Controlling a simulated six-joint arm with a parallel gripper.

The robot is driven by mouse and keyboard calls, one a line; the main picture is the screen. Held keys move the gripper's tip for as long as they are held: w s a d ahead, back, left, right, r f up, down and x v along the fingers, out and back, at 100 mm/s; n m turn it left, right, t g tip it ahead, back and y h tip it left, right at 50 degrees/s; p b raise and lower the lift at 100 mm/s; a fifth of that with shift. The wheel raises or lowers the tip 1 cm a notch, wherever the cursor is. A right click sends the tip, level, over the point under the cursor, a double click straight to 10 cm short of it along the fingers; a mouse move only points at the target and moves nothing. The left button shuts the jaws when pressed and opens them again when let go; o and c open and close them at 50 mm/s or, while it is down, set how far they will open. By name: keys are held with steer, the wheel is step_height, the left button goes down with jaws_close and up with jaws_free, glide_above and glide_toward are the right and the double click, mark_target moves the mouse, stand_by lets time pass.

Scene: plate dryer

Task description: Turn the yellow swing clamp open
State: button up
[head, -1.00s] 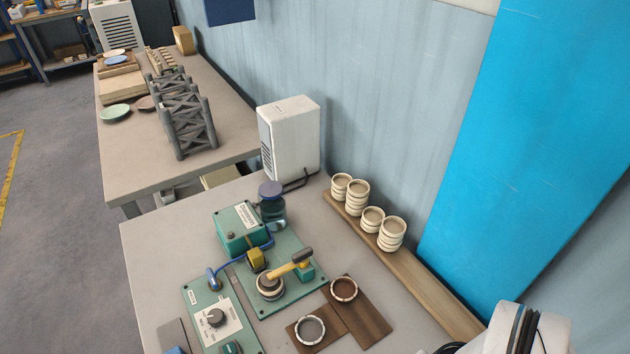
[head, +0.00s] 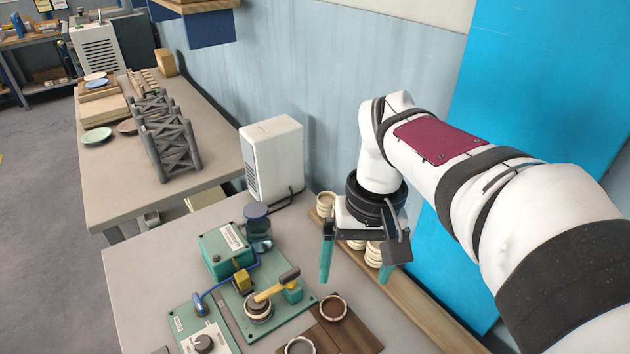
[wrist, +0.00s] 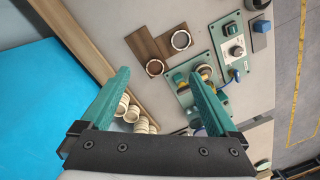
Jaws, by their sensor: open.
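The yellow swing clamp (head: 268,291) lies across the round fixture (head: 258,308) on the green base plate (head: 290,322). Its dark-tipped end points up and right beside a small green block (head: 293,291). My gripper (head: 355,272) is open and empty above the table, to the right of the clamp and apart from it. In the wrist view its two green fingers (wrist: 158,92) are spread wide. The fixture (wrist: 204,73) shows beyond the right finger there, which partly hides the clamp area.
Two rings rest on brown boards (head: 355,338) in front. A green box (head: 224,251), a dark-lidded jar (head: 257,222) and a white unit (head: 273,160) stand beyond the clamp. A knob panel (head: 203,343) is at left.

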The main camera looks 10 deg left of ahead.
steer(key=w+a+f+n, duration=0.1)
steer(key=w+a+n, duration=0.2)
steer(key=w+a, duration=0.3)
steer(key=n, duration=0.4)
glide_above(289, 273)
step_height(289, 273, down, 3)
steer(key=shift+h, duration=0.4)
step_height(289, 273, down, 16)
jaws_close()
